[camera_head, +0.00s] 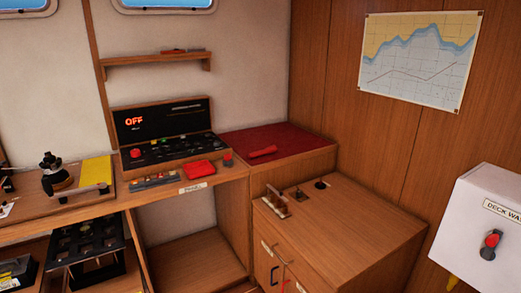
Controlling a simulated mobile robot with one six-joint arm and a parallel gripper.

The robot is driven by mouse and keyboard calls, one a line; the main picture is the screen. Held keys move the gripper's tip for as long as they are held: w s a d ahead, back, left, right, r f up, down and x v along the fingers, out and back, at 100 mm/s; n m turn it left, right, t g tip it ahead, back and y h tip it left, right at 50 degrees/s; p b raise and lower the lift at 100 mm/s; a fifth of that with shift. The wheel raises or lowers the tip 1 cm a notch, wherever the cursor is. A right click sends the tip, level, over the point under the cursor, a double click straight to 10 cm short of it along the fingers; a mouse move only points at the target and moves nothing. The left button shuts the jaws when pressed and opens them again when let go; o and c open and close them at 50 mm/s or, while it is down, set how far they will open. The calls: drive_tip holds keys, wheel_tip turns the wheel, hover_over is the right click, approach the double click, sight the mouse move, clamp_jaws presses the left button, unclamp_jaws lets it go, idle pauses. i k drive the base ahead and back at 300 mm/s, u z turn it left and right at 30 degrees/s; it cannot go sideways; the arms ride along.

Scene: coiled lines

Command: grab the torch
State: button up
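A small red cylindrical object (263,152), which looks like the torch, lies on its side on a dark red mat (290,136). The mat covers the raised wooden top right of the control panel, in the corner by the panelled wall. Nothing covers the object, but its red is close to that of the mat. My gripper is not in view.
The control panel (168,138) reads "OFF". A red box (200,169) and a small red-topped item (227,160) sit before it. Upright levers (276,201) stand on the lower wooden cabinet (345,222). A white box (482,225) juts out at right.

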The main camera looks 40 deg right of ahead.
sight(271, 149)
drive_tip(key=i, duration=1.05)
drive_tip(key=u, duration=0.25)
